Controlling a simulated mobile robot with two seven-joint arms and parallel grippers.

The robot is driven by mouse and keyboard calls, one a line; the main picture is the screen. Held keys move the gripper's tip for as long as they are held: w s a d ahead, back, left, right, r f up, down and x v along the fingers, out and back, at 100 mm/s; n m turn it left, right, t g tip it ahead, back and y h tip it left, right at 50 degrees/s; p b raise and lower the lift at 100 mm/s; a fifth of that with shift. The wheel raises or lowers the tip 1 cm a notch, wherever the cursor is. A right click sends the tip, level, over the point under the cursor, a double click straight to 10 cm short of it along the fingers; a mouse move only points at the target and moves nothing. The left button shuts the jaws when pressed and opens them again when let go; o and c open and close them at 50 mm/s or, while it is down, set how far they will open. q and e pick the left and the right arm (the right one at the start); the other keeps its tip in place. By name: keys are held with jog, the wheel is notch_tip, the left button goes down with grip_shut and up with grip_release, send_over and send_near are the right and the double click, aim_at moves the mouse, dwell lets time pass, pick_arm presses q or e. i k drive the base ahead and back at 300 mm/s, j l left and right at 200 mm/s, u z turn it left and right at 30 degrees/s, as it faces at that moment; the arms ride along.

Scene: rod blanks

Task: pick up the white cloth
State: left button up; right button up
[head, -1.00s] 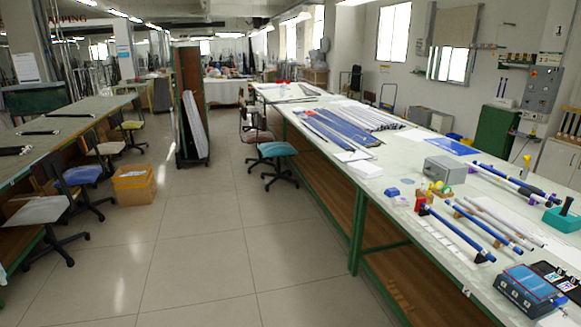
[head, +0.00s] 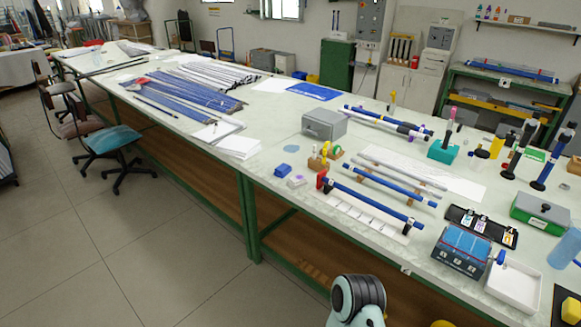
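I cannot pick out a white cloth for certain. On the long pale workbench (head: 285,210), a stack of flat white sheets (head: 238,147) lies near the front edge, beside blue rods. It looks more like paper than cloth. Another flat white sheet (head: 462,187) lies near several rods on the right part of the bench. Neither gripper shows in the head view.
Chairs (head: 110,140) stand left of the bench. The floor (head: 150,260) in front is clear.

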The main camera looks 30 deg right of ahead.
aim_at(296, 182)
jog(key=i+z, duration=0.25)
jog(key=i, duration=0.25)
jog(key=i+j+z, duration=0.25)
jog(key=i, duration=0.2)
jog(key=i+j+z, duration=0.25)
jog(key=i, duration=0.2)
jog(key=i+l, duration=0.05)
jog(key=l, duration=0.05)
